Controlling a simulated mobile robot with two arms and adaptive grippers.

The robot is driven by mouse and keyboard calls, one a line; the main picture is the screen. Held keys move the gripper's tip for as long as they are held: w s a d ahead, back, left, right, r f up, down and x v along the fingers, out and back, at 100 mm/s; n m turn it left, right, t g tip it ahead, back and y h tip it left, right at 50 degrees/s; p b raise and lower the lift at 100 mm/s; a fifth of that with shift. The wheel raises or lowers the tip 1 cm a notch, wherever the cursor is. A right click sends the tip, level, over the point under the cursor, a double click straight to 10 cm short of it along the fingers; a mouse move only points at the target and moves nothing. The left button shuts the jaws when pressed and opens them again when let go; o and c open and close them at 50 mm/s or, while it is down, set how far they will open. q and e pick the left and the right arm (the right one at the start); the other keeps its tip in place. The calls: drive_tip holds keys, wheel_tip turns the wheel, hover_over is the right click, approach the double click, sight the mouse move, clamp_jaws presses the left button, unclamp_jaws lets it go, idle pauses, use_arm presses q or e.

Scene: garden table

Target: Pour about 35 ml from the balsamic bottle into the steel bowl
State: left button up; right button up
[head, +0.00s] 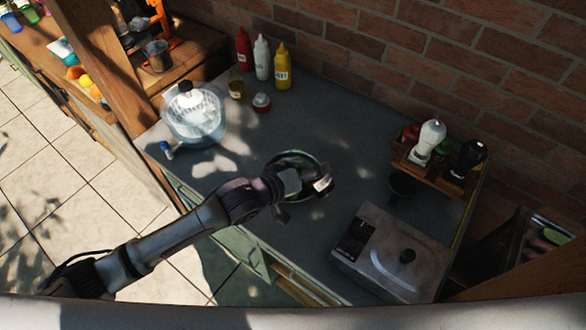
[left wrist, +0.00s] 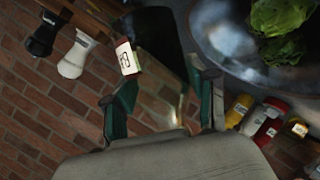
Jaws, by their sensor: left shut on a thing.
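My left gripper (head: 306,184) is over the near side of the steel bowl (head: 311,157) in the head view. It is shut on the balsamic bottle, dark with a white label (head: 323,184). In the left wrist view the dark bottle (left wrist: 155,32) is between the green fingers (left wrist: 163,108), and its label faces left. The bottle's exact tilt and its mouth are hard to make out, and I see no clear stream. The bowl (left wrist: 215,40) also shows at the upper right there, with green leaves in it. My right gripper is not in view.
A wooden caddy (head: 412,163) with several bottles, a dark cup (head: 402,187) and a grey metal appliance (head: 390,255) stand to the right. A clear salad spinner (head: 195,125) and sauce bottles (head: 262,58) stand at the left and back.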

use_arm(q)
drive_tip(key=r+m+p, duration=0.1)
drive_tip(key=m+t+y+p, duration=0.1)
drive_tip(key=p, duration=0.1)
drive_tip(key=shift+a+r, duration=0.15)
drive_tip(key=shift+r, duration=0.2)
drive_tip(key=shift+s+d+f+m+t+y, duration=0.2)
drive_tip(key=shift+d+f+m+t+y, duration=0.1)
drive_tip(key=shift+m+y, duration=0.45)
drive_tip(key=shift+s+d+m+t+y, duration=0.25)
drive_tip(key=shift+d+m+t, duration=0.15)
drive_tip(key=shift+m, duration=0.45)
drive_tip(key=shift+d+f+m+t+b, duration=0.25)
drive_tip(key=shift+m+t+b, duration=0.25)
drive_tip(key=shift+m+b, duration=0.3)
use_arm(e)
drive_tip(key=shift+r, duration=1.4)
use_arm(q)
drive_tip(key=shift+r, duration=0.1)
